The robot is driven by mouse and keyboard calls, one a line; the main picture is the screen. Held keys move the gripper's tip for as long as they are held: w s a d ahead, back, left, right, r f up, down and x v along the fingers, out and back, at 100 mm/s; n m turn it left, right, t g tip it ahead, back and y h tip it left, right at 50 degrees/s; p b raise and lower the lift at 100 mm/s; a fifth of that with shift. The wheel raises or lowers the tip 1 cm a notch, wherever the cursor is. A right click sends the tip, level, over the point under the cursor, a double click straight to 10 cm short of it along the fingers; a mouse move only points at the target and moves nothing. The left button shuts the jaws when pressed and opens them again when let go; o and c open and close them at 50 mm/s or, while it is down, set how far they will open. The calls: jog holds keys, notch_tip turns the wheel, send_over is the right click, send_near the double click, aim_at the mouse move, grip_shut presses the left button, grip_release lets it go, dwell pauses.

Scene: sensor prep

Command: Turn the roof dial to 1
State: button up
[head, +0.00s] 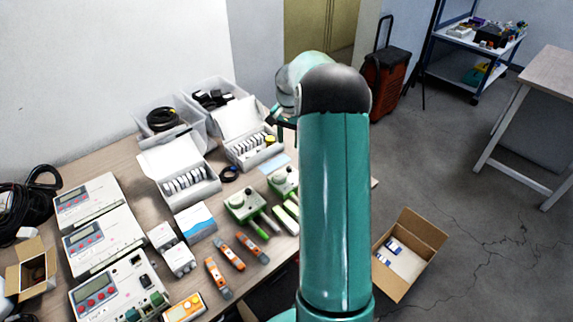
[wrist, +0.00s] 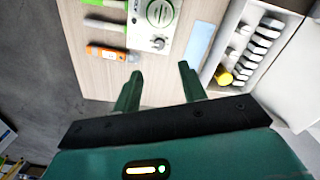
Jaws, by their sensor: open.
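A green-and-white device with a round dial (wrist: 159,12) and a smaller knob (wrist: 157,43) is at the top of the wrist view. Its dial markings are too small to read. My gripper (wrist: 160,70) is open and empty, its fingers below the knob in the picture and apart from it. In the head view, two such devices show, one at the table's middle (head: 244,204) and one further right (head: 284,181), partly hidden by my arm. My gripper is mostly hidden behind my arm there. I cannot tell which dial is labelled roof.
An open white case of vials (wrist: 243,60) stands right of my gripper, with a pale blue card (wrist: 198,44) between. An orange tool (wrist: 107,53) lies to the left. Grey meters (head: 103,240) fill the table's left side. An open cardboard box (head: 410,255) is on the floor.

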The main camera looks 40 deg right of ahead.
aim_at(289, 167)
notch_tip(289, 167, down, 12)
jog(key=shift+r, duration=0.25)
grip_shut()
jog(key=shift+n, duration=0.5)
jog(key=n, duration=0.3)
jog(key=shift+n, duration=0.3)
dwell(1.1)
grip_release()
